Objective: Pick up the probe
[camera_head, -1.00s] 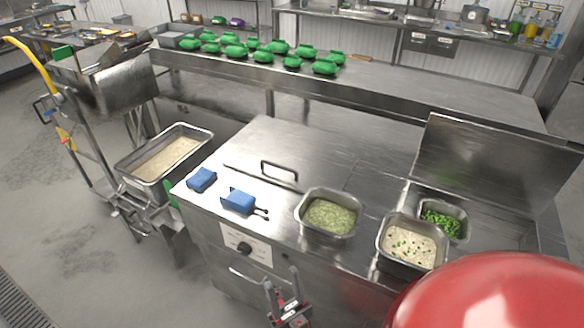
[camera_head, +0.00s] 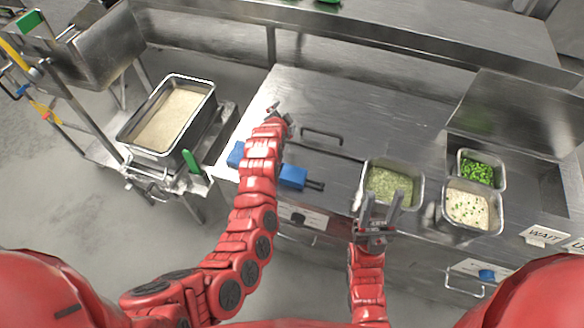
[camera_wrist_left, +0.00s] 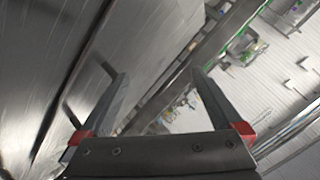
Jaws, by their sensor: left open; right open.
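Nothing shows clearly as the probe. A blue block (camera_head: 293,176) with thin dark prongs on its right side lies on the steel counter, and a second blue block (camera_head: 236,154) is to its left, partly hidden by my left arm. My left gripper (camera_head: 277,112) is above the counter, beyond the blue blocks and left of the lid handle. In the left wrist view it is open, with nothing between its fingers (camera_wrist_left: 160,88). My right gripper (camera_head: 382,206) is open and empty at the counter's front edge, overlapping the green-filled pan in view.
The pan of pale green food (camera_head: 420,193), a rice pan (camera_head: 499,212) and a pan of chopped greens (camera_head: 501,166) sit at the right. A black lid handle (camera_head: 322,134) stands up from the counter. A large rice tray (camera_head: 122,137) is on a cart at left.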

